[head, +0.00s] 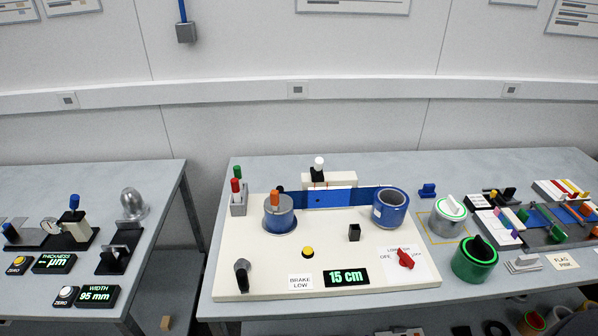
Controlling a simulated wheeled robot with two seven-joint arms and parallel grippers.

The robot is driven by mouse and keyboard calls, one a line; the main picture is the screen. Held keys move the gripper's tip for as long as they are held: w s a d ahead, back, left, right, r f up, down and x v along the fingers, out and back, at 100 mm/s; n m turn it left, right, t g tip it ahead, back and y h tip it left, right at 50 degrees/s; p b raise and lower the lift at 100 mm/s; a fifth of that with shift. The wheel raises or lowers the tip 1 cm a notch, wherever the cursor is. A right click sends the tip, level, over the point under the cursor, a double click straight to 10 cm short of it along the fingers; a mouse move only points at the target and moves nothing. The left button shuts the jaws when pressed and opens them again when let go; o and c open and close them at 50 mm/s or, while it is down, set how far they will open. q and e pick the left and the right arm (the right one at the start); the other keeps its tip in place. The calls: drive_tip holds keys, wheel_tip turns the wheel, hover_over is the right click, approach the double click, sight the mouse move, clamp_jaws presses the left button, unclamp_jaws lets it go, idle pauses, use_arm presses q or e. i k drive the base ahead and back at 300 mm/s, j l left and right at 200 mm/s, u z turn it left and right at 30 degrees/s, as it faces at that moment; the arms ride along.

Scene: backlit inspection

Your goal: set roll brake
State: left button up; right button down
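A cream winding board (330,234) lies on the middle table. A red rotary knob (405,258) sits at its right front on a white label plate (418,266), where LOW and OFF are partly readable; its exact setting is too small to tell. A card (300,282) reads "BRAKE LOW". A blue roll with an orange-topped spindle (279,217) stands at left and a second blue roll (390,210) at right, with a blue web (330,197) between them. Neither of my grippers is in view.
The board also bears a "15 cm" display (346,277), a yellow button (308,252), a black-topped crank (242,274) and a small black block (354,232). A gap separates the left table (155,190).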

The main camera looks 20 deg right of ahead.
sight(405, 260)
drive_tip(key=z, duration=1.5)
